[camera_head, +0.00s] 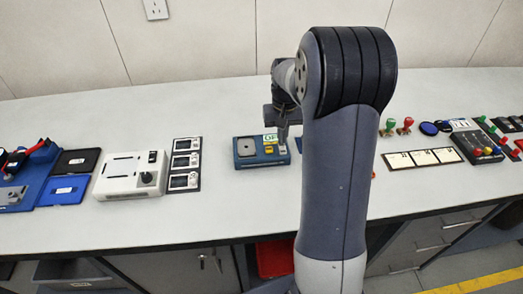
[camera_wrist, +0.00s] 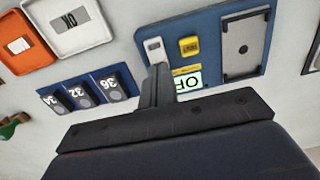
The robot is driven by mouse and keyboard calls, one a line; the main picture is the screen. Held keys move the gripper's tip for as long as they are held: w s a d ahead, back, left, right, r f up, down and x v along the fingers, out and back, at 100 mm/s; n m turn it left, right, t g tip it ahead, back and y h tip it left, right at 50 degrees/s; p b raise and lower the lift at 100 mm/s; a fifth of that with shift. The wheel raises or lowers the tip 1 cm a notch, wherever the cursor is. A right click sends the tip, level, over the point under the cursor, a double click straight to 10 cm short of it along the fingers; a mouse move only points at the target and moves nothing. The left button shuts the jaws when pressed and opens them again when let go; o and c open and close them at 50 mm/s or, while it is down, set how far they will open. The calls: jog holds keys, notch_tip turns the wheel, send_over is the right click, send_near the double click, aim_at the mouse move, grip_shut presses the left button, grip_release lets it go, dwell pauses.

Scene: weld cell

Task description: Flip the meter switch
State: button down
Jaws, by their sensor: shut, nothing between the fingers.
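A blue panel (camera_head: 240,162) lies on the bench near the middle. In the wrist view the blue panel (camera_wrist: 215,70) carries a small pale switch-like block (camera_wrist: 154,44), a yellow block (camera_wrist: 189,46), a grey plate (camera_wrist: 243,44) and a label with green letters (camera_wrist: 190,80), partly hidden by my fingers. I cannot tell which part is the meter switch. My gripper (camera_wrist: 158,70) is shut and empty. Its fingertips appear just below the pale block in the wrist view; contact cannot be told. In the head view my gripper (camera_head: 283,132) is over the panel's right side.
A blue holder with numbered grey pieces (camera_wrist: 82,92), a white tray (camera_wrist: 70,25) and an orange box (camera_wrist: 22,40) lie beside the panel. In the head view, a white box with a knob (camera_head: 128,176) and a three-part display strip (camera_head: 185,163) stand left. My arm hides the bench behind it.

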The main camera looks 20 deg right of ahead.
jog(key=shift+f+b, duration=0.4)
jog(key=shift+f, duration=0.3)
jog(key=shift+r, duration=0.15)
notch_tip(320, 180, up, 7)
jog(key=p, duration=0.6)
dwell(0.3)
jog(key=shift+f, duration=0.2)
notch_tip(320, 180, down, 7)
jog(key=b, duration=0.6)
jog(key=shift+r, duration=0.1)
